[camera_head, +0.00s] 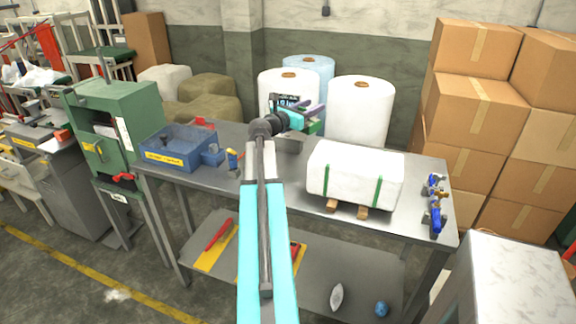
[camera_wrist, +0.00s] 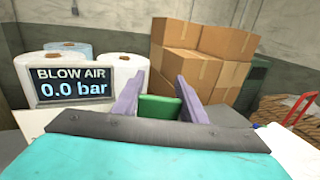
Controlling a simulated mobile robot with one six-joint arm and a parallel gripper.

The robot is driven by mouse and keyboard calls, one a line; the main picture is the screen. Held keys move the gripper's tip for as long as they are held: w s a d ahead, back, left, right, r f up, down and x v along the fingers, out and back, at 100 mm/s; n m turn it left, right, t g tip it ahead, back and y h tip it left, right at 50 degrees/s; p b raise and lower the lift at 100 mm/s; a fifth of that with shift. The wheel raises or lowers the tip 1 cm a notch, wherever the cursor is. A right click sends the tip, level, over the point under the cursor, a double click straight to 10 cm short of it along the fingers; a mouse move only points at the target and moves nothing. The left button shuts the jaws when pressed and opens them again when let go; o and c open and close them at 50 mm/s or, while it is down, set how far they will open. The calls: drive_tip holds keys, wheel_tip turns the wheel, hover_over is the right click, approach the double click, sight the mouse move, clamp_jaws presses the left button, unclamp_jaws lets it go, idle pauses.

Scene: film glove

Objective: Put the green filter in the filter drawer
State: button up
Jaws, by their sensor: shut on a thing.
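My gripper (camera_head: 311,113) has purple fingers and is above the back of the grey metal table (camera_head: 262,181). In the wrist view, my gripper (camera_wrist: 160,97) is shut on the green filter (camera_wrist: 160,108), which sits between the two fingers, its lower part hidden by the wrist. In the head view a small part of the green filter (camera_head: 313,128) shows by the fingers. I cannot tell for sure which thing is the filter drawer. An open blue box (camera_head: 190,160) with a yellow label stands on the table's left end; the label is too small to read.
A white block (camera_head: 355,172) with green straps lies on wooden blocks on the table. A blue valve fitting (camera_head: 435,212) is at the right end. A green machine (camera_head: 120,105) stands left. White rolls (camera_head: 361,108) and stacked cartons (camera_head: 470,105) stand behind. A display (camera_wrist: 75,86) reads "BLOW AIR 0.0 bar".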

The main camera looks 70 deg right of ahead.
wheel_tip(320, 180, down, 14)
drive_tip(key=p, duration=0.2)
idle(0.9)
drive_tip(key=shift+f, duration=0.1)
drive_tip(key=shift+f+p, duration=0.5)
drive_tip(key=shift+f, duration=1.4)
drive_tip(key=shift+s+f, duration=0.1)
drive_tip(key=o, duration=0.8)
drive_tip(key=shift+o, duration=0.2)
drive_tip(key=shift+r, duration=0.2)
